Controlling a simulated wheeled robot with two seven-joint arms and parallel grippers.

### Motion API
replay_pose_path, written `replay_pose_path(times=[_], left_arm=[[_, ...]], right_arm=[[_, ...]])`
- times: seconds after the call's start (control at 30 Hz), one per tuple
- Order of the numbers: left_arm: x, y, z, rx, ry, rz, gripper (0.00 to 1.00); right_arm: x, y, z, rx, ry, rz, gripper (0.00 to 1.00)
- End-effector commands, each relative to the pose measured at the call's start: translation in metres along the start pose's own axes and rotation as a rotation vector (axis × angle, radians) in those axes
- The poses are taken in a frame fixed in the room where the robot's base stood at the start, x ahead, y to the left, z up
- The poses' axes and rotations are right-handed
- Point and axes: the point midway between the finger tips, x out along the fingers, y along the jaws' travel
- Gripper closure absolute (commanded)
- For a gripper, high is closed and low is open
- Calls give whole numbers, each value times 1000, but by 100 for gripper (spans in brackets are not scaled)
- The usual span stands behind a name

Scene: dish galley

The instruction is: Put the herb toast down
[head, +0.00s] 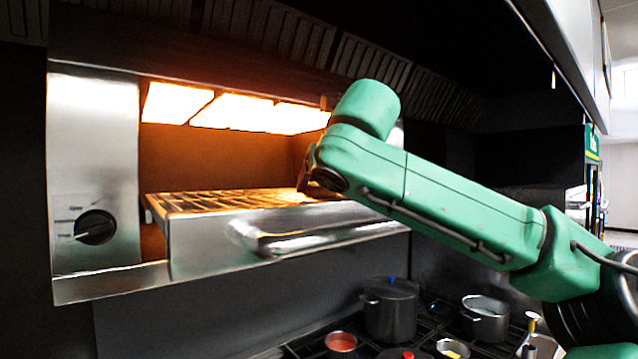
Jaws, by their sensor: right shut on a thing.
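My right arm reaches in from the right. Its gripper (306,184) is at the right end of the lit grill opening, close over the wire rack (215,200). The gripper is small, dark and partly hidden by my wrist. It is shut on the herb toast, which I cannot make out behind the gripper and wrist. I cannot tell whether the toast touches the rack. The visible left and middle parts of the rack are bare. My left gripper is not in view.
The grill's heating panels (240,112) glow above the rack. A metal handle (320,240) runs along the front, and a knob (95,227) is at left. Below, a stove holds a lidded dark pot (390,308), a steel pot (485,317) and a small red-filled pan (341,342).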

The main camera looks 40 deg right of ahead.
Motion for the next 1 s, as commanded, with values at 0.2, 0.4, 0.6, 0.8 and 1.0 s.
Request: replay_pose_path(times=[0.2,0.4,0.6,0.8,1.0], left_arm=[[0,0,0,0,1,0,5],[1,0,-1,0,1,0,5],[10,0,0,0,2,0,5],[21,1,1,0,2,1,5],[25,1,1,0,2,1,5]], right_arm=[[0,0,-1,0,0,0,0],[0,0,-1,-1,0,0,0],[-28,0,-2,-1,-6,1,0],[-89,0,-3,-1,-7,-1,0],[-134,0,-2,0,-3,-1,0]])
